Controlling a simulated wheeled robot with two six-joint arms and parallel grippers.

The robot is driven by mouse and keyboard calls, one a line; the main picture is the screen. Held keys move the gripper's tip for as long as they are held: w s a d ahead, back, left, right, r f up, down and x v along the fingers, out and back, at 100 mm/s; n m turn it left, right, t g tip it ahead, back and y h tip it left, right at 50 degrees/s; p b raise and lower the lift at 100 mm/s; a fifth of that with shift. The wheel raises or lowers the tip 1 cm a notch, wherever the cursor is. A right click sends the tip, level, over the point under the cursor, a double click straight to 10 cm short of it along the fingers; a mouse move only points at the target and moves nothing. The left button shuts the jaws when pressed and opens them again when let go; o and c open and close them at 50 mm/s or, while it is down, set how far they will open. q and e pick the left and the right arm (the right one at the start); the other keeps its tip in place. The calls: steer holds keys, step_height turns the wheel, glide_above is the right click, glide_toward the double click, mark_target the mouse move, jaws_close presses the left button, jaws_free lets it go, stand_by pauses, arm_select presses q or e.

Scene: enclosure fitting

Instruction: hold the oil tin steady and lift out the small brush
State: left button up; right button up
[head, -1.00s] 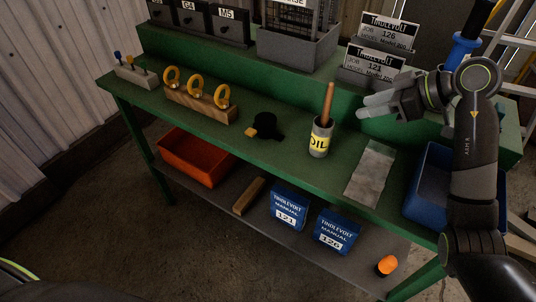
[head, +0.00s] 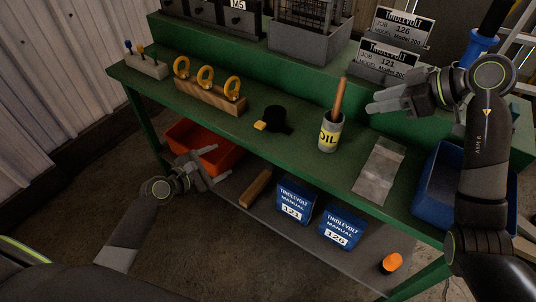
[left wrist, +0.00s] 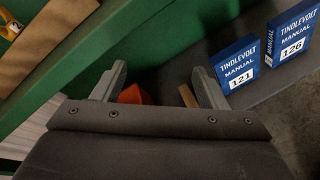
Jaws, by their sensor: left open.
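The oil tin (head: 329,136) is a grey cylinder with a yellow OIL label, upright on the green bench. The small brush stands in it, with its brown handle (head: 340,96) sticking up and leaning slightly right; its lower end is hidden in the tin. My right gripper (head: 374,107) is beside the tin on the right, apart from it, with its fingers pointing left; its gap is not clear. My left gripper (head: 222,166) is open and empty, low in front of the bench near the orange bin. Its open fingers show in the left wrist view (left wrist: 160,85).
On the bench are a wooden block with yellow rings (head: 210,96), a black object with a yellow tab (head: 274,121), a grey cloth (head: 380,172) and a blue bin (head: 438,190). The lower shelf holds an orange bin (head: 207,148) and blue manual boxes (head: 297,202).

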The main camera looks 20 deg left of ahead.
arm_select(q)
steer(key=d+r+n+h, duration=0.2)
steer(key=d+r+h, duration=0.2)
steer(key=d+r, duration=0.35)
steer(key=g+h, duration=0.1)
steer(key=h, duration=0.2)
glide_toward(322, 136)
steer(key=shift+n, duration=0.3)
steer(key=x, duration=1.2)
steer(key=shift+d+r, duration=0.1)
steer(key=shift+r, duration=0.1)
steer(key=c, duration=1.1)
steer(key=shift+c, duration=0.2)
